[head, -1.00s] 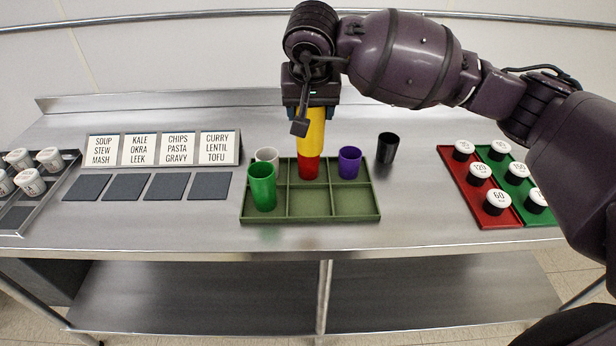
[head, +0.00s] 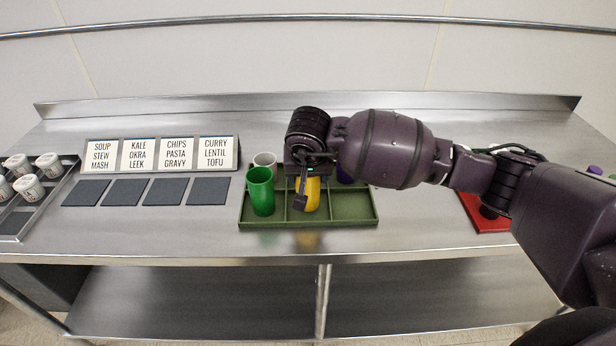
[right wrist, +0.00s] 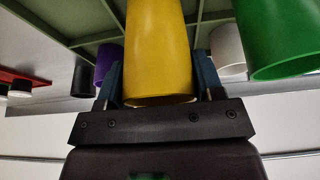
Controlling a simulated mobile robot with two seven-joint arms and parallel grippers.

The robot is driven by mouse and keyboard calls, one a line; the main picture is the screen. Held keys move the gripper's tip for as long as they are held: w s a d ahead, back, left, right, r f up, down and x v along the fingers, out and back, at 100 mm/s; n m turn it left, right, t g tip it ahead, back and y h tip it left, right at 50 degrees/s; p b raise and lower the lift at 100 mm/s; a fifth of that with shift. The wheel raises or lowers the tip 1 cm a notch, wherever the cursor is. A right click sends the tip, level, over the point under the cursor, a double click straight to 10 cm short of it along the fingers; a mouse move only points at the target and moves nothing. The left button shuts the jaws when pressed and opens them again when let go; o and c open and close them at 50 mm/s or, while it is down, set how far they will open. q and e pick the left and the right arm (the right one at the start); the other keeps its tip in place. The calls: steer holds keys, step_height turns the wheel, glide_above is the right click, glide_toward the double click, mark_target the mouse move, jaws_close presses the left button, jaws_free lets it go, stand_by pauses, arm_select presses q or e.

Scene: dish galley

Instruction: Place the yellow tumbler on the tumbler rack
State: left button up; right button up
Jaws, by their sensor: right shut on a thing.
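The yellow tumbler (head: 313,196) is at the front middle compartment of the green tumbler rack (head: 355,211). It looks upright; whether its base rests on the rack floor I cannot tell. My right gripper (head: 304,188) is shut on it from above. In the right wrist view the yellow tumbler (right wrist: 158,50) sits between the two fingers of the gripper (right wrist: 160,85). A green tumbler (head: 261,192) stands at the rack's left, with a white one (head: 265,160) behind it. A purple tumbler (right wrist: 108,62) is mostly hidden in the head view. My left gripper is out of view.
A black tumbler (right wrist: 84,80) shows beyond the purple one in the right wrist view. Dark pads (head: 145,192) and word cards (head: 160,152) lie left of the rack. White-lidded cups (head: 48,162) stand far left. A red tray (head: 480,214) is partly behind my arm.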

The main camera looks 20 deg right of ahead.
steer(key=shift+f, duration=0.65)
steer(key=shift+f, duration=0.1)
steer(key=shift+f, duration=0.1)
steer(key=o, duration=0.9)
steer(key=shift+r, duration=0.45)
steer(key=v, duration=1.1)
steer(key=shift+s+a+r, duration=0.1)
steer(key=shift+s+r, duration=0.15)
